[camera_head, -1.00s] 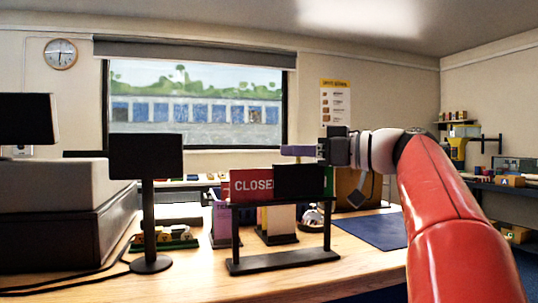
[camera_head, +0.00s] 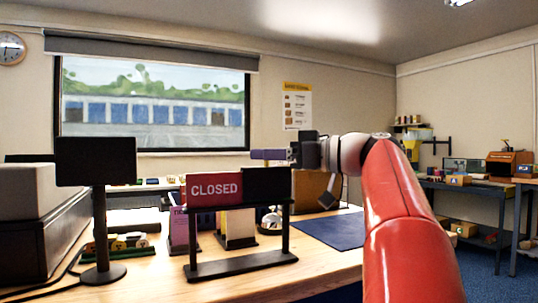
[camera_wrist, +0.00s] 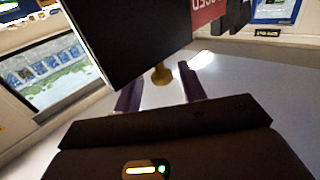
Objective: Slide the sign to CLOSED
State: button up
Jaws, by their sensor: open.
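The sign stands on a black frame (camera_head: 240,265) on the wooden counter. Its red panel (camera_head: 213,190) shows the whole word CLOSED in the head view. A black sliding cover (camera_head: 266,184) sits over the right half, and no green shows at its right edge. My gripper (camera_head: 255,154) is just above and behind the cover in the head view. In the wrist view my gripper (camera_wrist: 160,72) has its two purple fingers apart. A brass knob (camera_wrist: 161,76) appears in the gap between them, under the black panel (camera_wrist: 125,35); contact cannot be told.
A black display on a post (camera_head: 97,165) stands left of the sign. Boxes (camera_head: 237,225) and a silver bell (camera_head: 270,220) are behind the sign. A blue mat (camera_head: 335,230) lies to the right. The counter in front of the sign is clear.

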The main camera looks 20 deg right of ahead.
jog(key=v, duration=0.7)
jog(key=shift+s+d, duration=0.2)
jog(key=shift+d, duration=0.05)
